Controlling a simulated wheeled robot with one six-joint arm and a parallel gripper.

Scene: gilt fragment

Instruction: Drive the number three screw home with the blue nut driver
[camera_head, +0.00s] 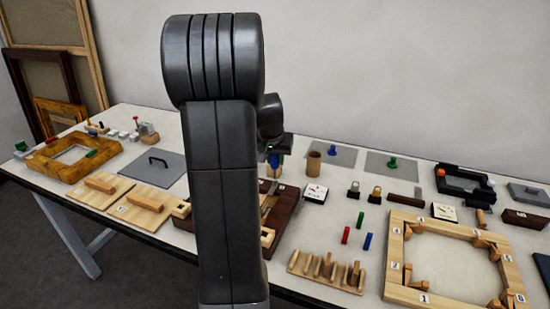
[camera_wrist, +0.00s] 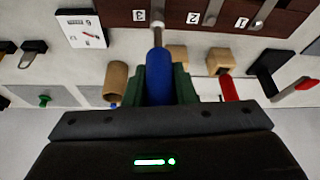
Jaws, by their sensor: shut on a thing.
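My gripper (camera_wrist: 163,72) is shut on the blue nut driver (camera_wrist: 160,75), with its green fingers on both sides of the handle. The driver's metal shaft points away from me toward the dark brown board (camera_wrist: 290,28). Its tip is at a pale screw head (camera_wrist: 157,16) beside the label 3; I cannot tell whether it is seated on it. In the head view, my arm hides much of the board (camera_head: 287,212), and a bit of the blue driver (camera_head: 274,160) shows.
In the wrist view, a cardboard tube (camera_wrist: 115,80) stands left of the driver, with a red handle (camera_wrist: 230,88) and wooden blocks (camera_wrist: 220,60) to the right. In the head view, a slotted wooden rack (camera_head: 325,272) and a numbered frame (camera_head: 396,285) lie right of my arm.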

